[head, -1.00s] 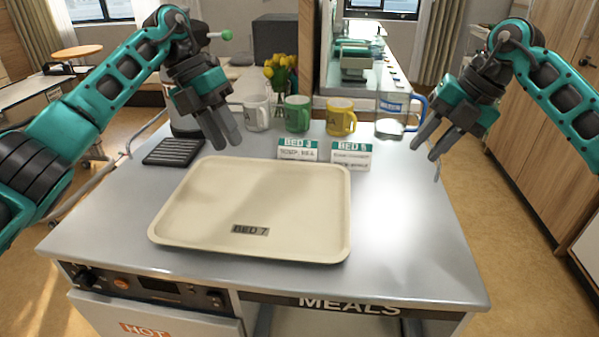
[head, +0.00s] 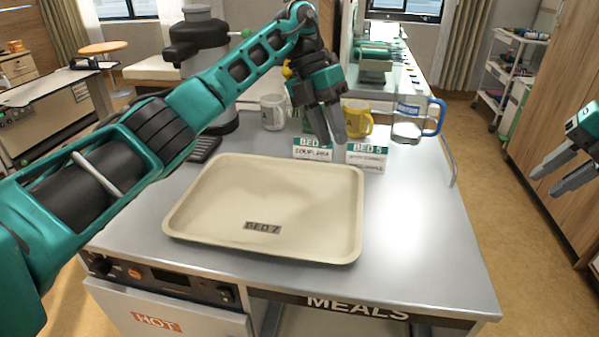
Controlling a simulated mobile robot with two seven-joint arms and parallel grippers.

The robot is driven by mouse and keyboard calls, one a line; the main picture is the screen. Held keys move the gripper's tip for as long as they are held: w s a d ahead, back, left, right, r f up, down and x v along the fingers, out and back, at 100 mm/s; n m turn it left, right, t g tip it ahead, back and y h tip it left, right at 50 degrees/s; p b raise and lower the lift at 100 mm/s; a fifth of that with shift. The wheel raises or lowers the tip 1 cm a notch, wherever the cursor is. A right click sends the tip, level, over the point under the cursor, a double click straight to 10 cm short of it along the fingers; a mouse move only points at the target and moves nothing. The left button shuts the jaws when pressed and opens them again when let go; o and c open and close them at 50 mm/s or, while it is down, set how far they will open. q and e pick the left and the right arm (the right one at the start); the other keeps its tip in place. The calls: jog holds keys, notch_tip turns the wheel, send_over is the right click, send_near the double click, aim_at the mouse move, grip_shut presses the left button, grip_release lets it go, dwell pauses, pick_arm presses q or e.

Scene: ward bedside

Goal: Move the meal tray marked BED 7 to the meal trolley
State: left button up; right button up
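The cream meal tray marked BED 7 (head: 200,215) lies flat and empty on the grey top of the meal trolley (head: 420,250), which has MEALS on its front. My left gripper (head: 329,140) is above the trolley top, behind the tray's far right edge and in front of the mugs. It is empty, its fingers pointing down with a small gap between them. My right gripper (head: 545,182) is at the far right edge of the view, off the trolley and empty, its fingers apart.
Behind the tray stand the BED 3 card (head: 312,150), the BED 5 card (head: 367,157), a white mug (head: 272,112), a yellow mug (head: 358,118) and a clear jug (head: 408,122) with a blue handle. A green mug is mostly hidden. The trolley top right of the tray is clear.

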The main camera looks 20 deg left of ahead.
jog(key=w+v, duration=0.1)
jog(key=v, duration=0.9)
jog(key=shift+s+a+r, duration=0.2)
jog(key=shift+s+r, duration=0.25)
jog(key=shift+r, duration=0.1)
